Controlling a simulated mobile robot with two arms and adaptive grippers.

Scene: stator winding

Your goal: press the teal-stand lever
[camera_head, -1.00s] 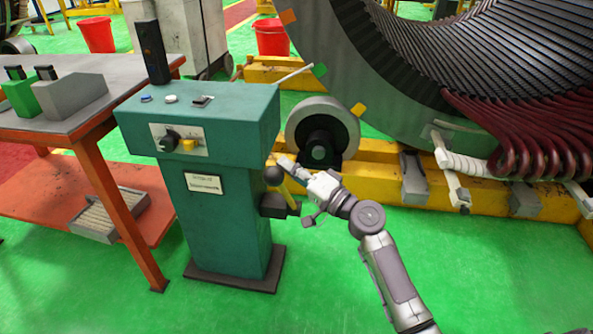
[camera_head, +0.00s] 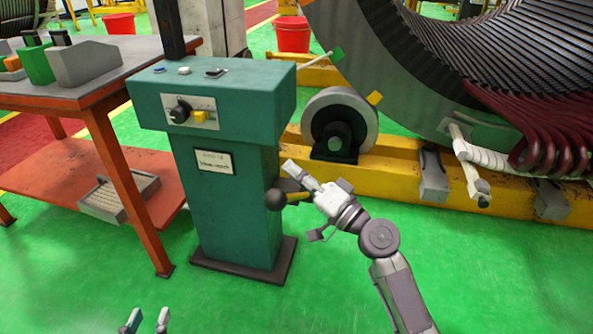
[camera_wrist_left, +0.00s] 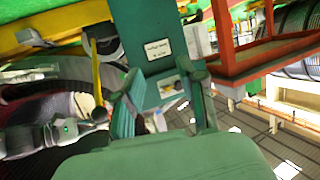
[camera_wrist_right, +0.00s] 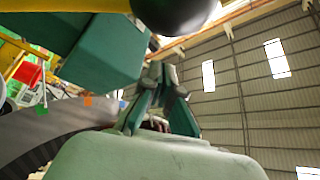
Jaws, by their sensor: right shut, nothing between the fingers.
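The teal stand (camera_head: 225,205) stands left of centre in the head view, with a label, a knob and buttons. Its lever, a yellow rod with a black ball (camera_head: 275,199), sits low at the stand's right side, the ball beside the column. My right gripper (camera_head: 291,168) is shut and empty just above the lever; contact cannot be told. In the right wrist view the ball (camera_wrist_right: 178,10) and yellow rod (camera_wrist_right: 60,12) cross the top, close to the camera. My left gripper (camera_head: 149,319) is open and empty at the bottom edge; its parted fingers show in the left wrist view (camera_wrist_left: 163,98).
An orange table (camera_head: 100,92) with grey and green blocks stands left of the stand. A grey roller (camera_head: 340,125) on a yellow beam (camera_head: 400,178) and the large stator (camera_head: 400,80) lie behind and right. The green floor in front is clear.

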